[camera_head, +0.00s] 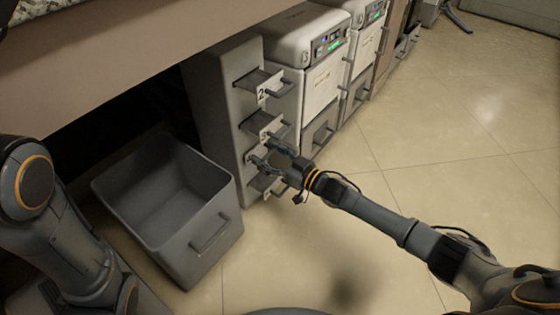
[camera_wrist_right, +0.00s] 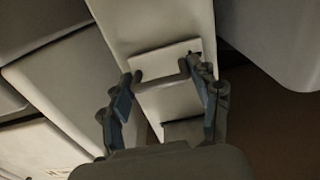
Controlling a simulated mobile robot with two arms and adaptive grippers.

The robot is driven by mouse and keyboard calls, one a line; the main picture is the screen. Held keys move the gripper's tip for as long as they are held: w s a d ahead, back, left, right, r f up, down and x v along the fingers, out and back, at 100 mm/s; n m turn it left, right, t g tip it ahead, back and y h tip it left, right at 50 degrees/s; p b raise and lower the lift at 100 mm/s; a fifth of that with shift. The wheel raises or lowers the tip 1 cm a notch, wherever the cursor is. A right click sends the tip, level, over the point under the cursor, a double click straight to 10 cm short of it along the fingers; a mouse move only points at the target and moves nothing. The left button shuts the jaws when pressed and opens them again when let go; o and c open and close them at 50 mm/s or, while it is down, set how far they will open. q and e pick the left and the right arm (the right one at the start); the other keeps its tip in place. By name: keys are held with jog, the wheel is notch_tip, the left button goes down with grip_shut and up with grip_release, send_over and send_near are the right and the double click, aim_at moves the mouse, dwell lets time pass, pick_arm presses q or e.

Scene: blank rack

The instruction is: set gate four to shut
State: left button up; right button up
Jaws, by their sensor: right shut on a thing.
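A narrow grey rack (camera_head: 213,92) stands under the counter, with protruding gates and bar handles one above another on its front. An upper label (camera_head: 262,93) reads 2; the label below (camera_head: 266,131) seems to read 3, and lower numbers are covered or unclear. My right gripper (camera_head: 268,158) is at the rack's lower front, shut on a gate handle below the 3 label. In the right wrist view the gripper (camera_wrist_right: 168,92) has a finger at each side of that handle (camera_wrist_right: 162,83). I cannot read this gate's number. My left gripper is out of view.
An open, empty grey bin (camera_head: 206,252) stands on the floor left of the rack. White-fronted units (camera_head: 320,85) stand right of the rack, with handles sticking out. The counter (camera_head: 110,70) overhangs at upper left. The tiled floor (camera_head: 440,150) at right is clear.

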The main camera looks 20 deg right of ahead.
jog(key=shift+w+r, duration=0.1)
jog(key=shift+w, duration=0.1)
jog(key=o, duration=1.6)
jog(key=shift+a, duration=0.15)
jog(key=shift+o, duration=0.3)
jog(key=shift+w, duration=0.1)
jog(key=shift+s, duration=0.2)
jog(key=v, duration=1.1)
jog(key=shift+s+d, duration=0.2)
jog(key=shift+d, duration=0.1)
